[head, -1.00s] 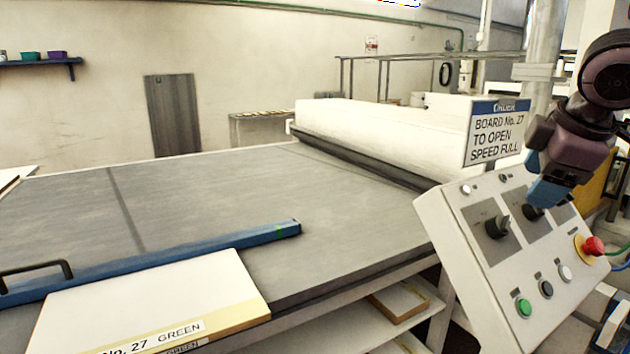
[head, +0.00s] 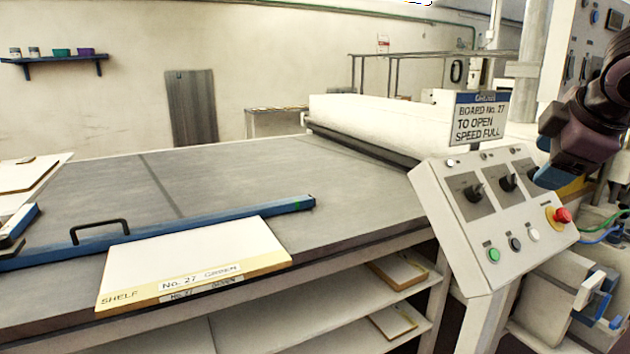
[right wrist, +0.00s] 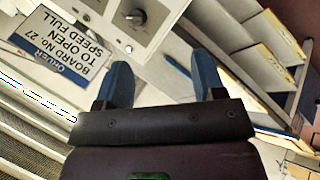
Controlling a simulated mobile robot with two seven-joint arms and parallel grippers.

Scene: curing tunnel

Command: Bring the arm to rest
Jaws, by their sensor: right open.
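My right gripper (head: 546,176) hangs just off the upper right corner of the white control panel (head: 462,245), apart from its knobs as far as I can tell. In the right wrist view my right gripper (right wrist: 163,64) has its two blue fingers spread, with nothing between them. Three dark knobs show on the panel, the middle one (head: 508,183) among them; a knob (right wrist: 136,16) also shows ahead of the fingers in the right wrist view. The sign (head: 479,118) above the panel reads "BOARD No. 27 TO OPEN SPEED FULL". My left gripper is not seen.
A red stop button (head: 562,215) and coloured push buttons sit on the panel. The wide grey belt (head: 200,195) leads to a white tunnel hood (head: 365,122). Shelves sit below.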

